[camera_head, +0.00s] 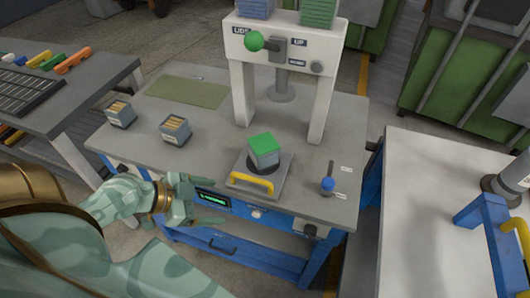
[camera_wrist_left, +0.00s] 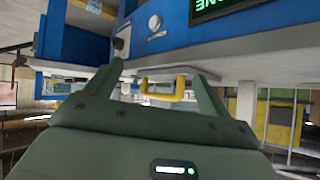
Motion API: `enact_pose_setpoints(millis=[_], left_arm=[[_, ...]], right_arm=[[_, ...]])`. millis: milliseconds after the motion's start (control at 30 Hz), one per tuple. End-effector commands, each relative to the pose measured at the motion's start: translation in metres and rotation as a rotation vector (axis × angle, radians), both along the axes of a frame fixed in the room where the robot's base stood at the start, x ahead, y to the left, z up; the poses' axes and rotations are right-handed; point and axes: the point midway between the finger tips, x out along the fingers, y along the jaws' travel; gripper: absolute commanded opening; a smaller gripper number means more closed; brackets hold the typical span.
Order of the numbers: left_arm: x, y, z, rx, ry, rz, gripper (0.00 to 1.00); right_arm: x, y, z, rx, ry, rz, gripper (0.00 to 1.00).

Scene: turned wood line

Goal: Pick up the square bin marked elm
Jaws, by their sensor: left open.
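Two small grey square bins with wooden pieces inside stand on the bench's left part, one at the far left (camera_head: 120,113) and one nearer the middle (camera_head: 175,130). My left gripper (camera_head: 212,202) is open and empty at the bench's front edge, below and right of the two wood-filled bins and apart from all three. In the left wrist view its open fingers (camera_wrist_left: 157,72) point toward the bench front, with no bin visible between them.
The white press (camera_head: 243,92) stands over the bench. A blue knob (camera_head: 328,184) is at right. A green mat (camera_head: 187,92) lies behind the bins.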

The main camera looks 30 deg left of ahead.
Motion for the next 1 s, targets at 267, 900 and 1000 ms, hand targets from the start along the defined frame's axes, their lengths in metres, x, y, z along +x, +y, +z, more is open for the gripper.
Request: enact_pose_setpoints(millis=[267,900,1000], left_arm=[[0.026,0.026,0.048,-0.155,-0.109,0.052,0.82],[0.108,0.017,0.073,-0.279,-0.205,0.126,0.82],[0.119,0.01,0.069,-0.274,-0.206,0.124,0.82]], right_arm=[[0.0,0.0,-0.001,0.0,0.001,-0.002,0.34],[0.001,-0.002,0.002,-0.002,-0.002,-0.002,0.34],[0.004,-0.001,0.008,-0.003,-0.007,-0.002,0.34]])
